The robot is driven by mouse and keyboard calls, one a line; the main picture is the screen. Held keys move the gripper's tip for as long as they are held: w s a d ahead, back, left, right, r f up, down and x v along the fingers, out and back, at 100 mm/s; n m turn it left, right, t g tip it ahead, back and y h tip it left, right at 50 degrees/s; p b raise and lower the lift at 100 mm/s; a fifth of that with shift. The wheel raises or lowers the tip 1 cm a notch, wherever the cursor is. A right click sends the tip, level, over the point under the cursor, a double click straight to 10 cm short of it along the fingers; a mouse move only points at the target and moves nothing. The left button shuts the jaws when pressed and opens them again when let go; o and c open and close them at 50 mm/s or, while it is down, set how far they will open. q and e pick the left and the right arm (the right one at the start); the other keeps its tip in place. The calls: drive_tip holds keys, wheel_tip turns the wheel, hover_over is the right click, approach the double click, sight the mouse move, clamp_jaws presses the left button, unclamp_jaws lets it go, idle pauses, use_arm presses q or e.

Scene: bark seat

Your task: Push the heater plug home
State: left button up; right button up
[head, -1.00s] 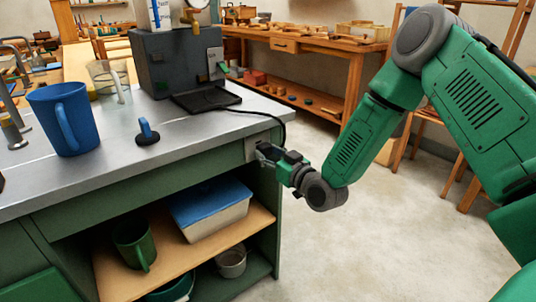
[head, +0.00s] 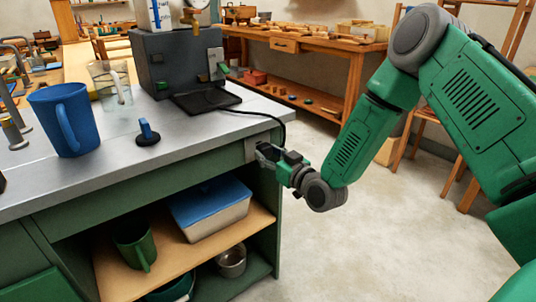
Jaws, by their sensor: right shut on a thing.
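The heater (head: 180,62) is a dark grey box on the metal counter, with a black tray in front. Its black cord (head: 276,119) runs over the counter's right edge and down to a light socket plate (head: 251,149) on the green side panel. My right gripper (head: 264,152) is at this plate, shut on the plug, which its fingers mostly hide. I cannot tell how deep the plug sits in the socket. My left gripper is not in view.
A blue pitcher (head: 70,118), a clear jug (head: 111,87) and a small blue-handled tamper (head: 147,133) stand on the counter (head: 200,136). A blue-lidded bin (head: 210,207) and a green mug (head: 134,243) are on the shelf below.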

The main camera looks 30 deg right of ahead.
drive_tip(key=shift+w, duration=0.6)
idle(0.5)
drive_tip(key=o, duration=1.2)
drive_tip(key=shift+o, duration=0.2)
drive_tip(key=s+d, duration=0.1)
drive_tip(key=s, duration=1.1)
drive_tip(key=s+a+f+g+p, duration=0.2)
drive_tip(key=s+a+f+g, duration=0.25)
drive_tip(key=f, duration=0.25)
drive_tip(key=s+a+f+g+p, duration=0.2)
drive_tip(key=s+a+f+g, duration=0.25)
drive_tip(key=s+f, duration=0.2)
drive_tip(key=s+f+g+p, duration=0.1)
drive_tip(key=s+g, duration=0.3)
drive_tip(key=s, duration=0.5)
drive_tip(key=s+a+f+g+h+p, duration=0.1)
drive_tip(key=s+f+g, duration=0.3)
drive_tip(key=s, duration=0.4)
drive_tip(key=shift+s+p, duration=0.35)
drive_tip(key=shift+p, duration=0.2)
